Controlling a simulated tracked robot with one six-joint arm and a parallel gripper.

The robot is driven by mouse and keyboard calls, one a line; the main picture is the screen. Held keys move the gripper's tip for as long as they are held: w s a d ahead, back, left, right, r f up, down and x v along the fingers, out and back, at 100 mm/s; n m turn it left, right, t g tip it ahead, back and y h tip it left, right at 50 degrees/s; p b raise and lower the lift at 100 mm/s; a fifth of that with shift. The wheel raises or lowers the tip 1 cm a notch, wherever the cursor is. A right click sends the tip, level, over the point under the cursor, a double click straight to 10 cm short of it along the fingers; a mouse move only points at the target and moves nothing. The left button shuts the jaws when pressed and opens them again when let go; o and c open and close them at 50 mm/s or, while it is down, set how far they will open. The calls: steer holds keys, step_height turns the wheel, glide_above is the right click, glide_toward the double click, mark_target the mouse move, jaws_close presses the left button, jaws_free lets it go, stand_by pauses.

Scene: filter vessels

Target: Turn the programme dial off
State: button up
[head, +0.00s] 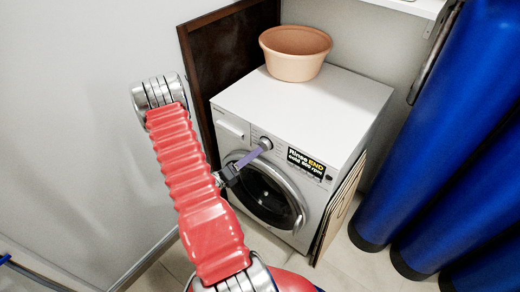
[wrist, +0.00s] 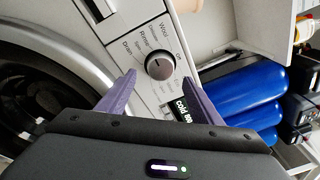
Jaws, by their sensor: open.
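The programme dial (wrist: 159,66) is a round dark knob with a light rim on the washing machine's front panel. In the wrist view, printed labels such as Wool, Rinse and Drain ring it. A pale mark shows on its face, but I cannot tell for certain which label it points at. In the head view the dial (head: 266,143) is partly behind my gripper. My gripper (wrist: 159,77) is open and empty, with its purple fingertips to either side of the dial. I cannot tell whether they touch it. In the head view my gripper (head: 263,147) reaches the panel from the left.
A terracotta pot (head: 296,55) stands on top. Blue cylinders (head: 435,120) stand at the right, a dark board (head: 232,55) behind left.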

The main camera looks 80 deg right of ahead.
mark_target(263, 148)
steer(key=shift+x, duration=2.45)
steer(key=shift+c, duration=0.6)
steer(key=c, duration=0.9)
steer(key=shift+s+d, duration=0.1)
